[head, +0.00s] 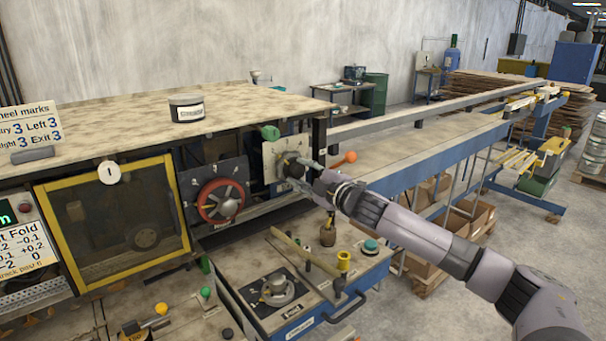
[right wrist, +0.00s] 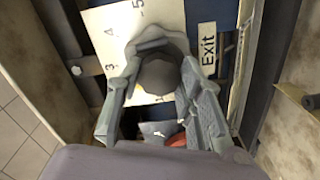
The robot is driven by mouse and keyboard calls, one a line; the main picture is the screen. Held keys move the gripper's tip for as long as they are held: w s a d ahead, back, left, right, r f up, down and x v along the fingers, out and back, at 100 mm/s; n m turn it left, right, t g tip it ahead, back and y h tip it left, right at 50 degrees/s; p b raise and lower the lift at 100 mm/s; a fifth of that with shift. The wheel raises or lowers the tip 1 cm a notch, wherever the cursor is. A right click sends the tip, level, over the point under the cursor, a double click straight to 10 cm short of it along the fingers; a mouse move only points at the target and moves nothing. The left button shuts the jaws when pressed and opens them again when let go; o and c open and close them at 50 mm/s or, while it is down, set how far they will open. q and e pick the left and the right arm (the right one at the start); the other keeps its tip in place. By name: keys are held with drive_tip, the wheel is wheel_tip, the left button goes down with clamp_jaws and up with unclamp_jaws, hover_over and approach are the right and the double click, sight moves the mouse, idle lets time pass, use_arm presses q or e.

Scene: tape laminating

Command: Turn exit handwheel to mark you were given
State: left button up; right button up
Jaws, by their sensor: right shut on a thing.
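The exit handwheel shows in the right wrist view as a dark rounded knob (right wrist: 158,76) in front of a pale dial plate (right wrist: 165,22) with the numbers 3, 4 and 5 visible. An "Exit" label (right wrist: 208,48) is beside it. My right gripper (right wrist: 160,66) is shut on this handwheel, a finger on each side. The wheel's pointer and the rest of the dial are hidden. In the head view my right gripper (head: 296,163) covers most of the wheel at the plate (head: 270,154). A marks card (head: 30,128) at left reads "Exit 3". My left gripper is not in view.
A red handwheel (head: 221,201) on a dark numbered plate is just left of the exit plate. An orange ball knob (head: 350,157) is close to the right. A tool cart (head: 300,285) stands below. A tin (head: 186,108) sits on the machine top.

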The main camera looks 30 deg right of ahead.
drive_tip(key=o, duration=1.2)
drive_tip(key=shift+c, duration=0.2)
drive_tip(key=shift+s+f, duration=0.15)
drive_tip(key=shift+s, duration=0.25)
drive_tip(key=s, duration=1.1)
drive_tip(key=shift+d, duration=0.45)
drive_tip(key=shift+s, duration=0.1)
